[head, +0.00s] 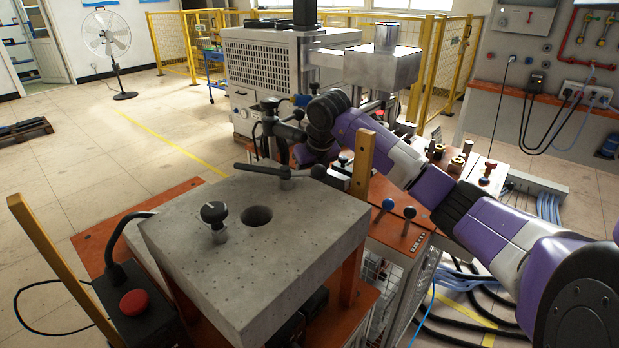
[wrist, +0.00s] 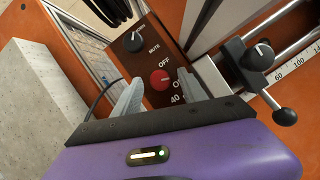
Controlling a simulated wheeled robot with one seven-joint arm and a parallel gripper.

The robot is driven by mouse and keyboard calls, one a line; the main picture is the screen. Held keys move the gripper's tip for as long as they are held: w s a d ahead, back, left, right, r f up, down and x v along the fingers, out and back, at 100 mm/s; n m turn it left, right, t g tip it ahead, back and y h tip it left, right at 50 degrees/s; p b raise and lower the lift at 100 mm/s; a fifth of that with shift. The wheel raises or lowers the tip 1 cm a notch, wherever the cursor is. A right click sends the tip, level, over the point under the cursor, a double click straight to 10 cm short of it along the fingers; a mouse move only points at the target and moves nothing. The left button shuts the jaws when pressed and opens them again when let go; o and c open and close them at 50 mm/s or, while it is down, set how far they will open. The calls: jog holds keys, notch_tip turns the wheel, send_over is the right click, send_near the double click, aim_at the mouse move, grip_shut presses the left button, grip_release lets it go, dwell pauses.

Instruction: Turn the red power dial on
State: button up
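The red power dial (wrist: 160,80) sits on a dark brown panel in the wrist view, with "OFF" printed beside it and another label partly hidden by my finger. A small light mark shows on the dial's face; I cannot tell exactly which label it points at. My gripper (wrist: 172,76) is open, one grey finger on each side of the dial in the picture. Nothing is held, and I see no clear contact with the dial. In the head view I cannot make out the dial, and my fingertips are hidden.
A black dial marked "MUTE" (wrist: 134,41) is above the red one. A clamp knob (wrist: 258,55) with rail and ruler is at right. A grey concrete block (wrist: 32,110) is at left. In the head view, a black lever (head: 285,172) lies near my wrist.

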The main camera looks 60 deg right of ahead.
jog(key=v, duration=0.7)
jog(key=shift+r, duration=0.35)
jog(key=shift+s+a, duration=0.15)
jog(key=shift+s, duration=0.05)
